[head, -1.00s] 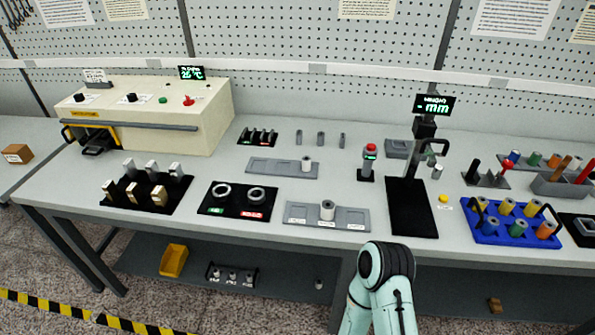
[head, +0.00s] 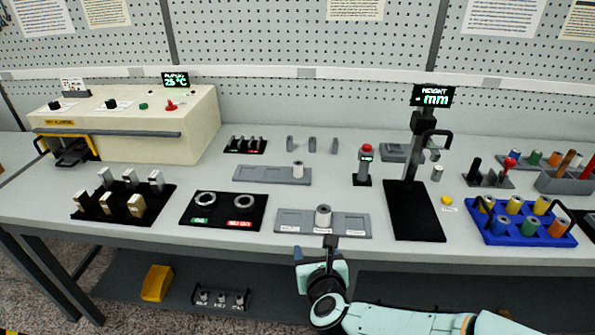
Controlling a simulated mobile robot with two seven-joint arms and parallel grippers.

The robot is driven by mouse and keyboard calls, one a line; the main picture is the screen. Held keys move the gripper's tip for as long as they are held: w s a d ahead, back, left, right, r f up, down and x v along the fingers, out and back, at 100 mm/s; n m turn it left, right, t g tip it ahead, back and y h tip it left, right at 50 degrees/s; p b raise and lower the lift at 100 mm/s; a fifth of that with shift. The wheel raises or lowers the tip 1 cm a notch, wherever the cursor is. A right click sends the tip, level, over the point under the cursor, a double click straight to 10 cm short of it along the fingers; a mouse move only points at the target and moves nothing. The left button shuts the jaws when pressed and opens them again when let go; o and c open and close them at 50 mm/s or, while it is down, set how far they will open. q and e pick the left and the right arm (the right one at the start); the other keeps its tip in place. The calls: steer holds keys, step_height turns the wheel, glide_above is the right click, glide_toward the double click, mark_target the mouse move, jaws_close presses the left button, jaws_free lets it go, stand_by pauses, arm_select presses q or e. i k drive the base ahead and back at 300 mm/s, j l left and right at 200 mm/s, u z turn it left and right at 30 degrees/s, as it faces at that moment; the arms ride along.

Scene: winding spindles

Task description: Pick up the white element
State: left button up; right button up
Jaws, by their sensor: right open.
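A pale whitish cylinder (head: 323,214) stands upright in the middle of the front grey tray (head: 355,222). A second pale cylinder (head: 298,169) stands on the grey tray farther back (head: 258,173). Several white-topped and tan-topped blocks (head: 105,177) stand on a black base (head: 155,204) at the left. My right gripper (head: 329,243) is at the bench's front edge, just in front of the front tray's cylinder and apart from it. It is open and empty; its fingers are small and partly hidden from this angle. My left gripper is not in view.
A black plate with two rings (head: 228,210) lies left of the front tray. A height gauge (head: 415,208) stands to its right, with a blue rack of coloured spindles (head: 515,234) beyond. A red-topped post (head: 364,165) stands behind the tray. A cream machine (head: 175,125) fills the back left.

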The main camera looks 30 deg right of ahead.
mark_target(298, 165)
steer(key=i+l, duration=0.25)
steer(key=i, duration=0.15)
steer(key=i+l, duration=0.2)
steer(key=i, duration=0.25)
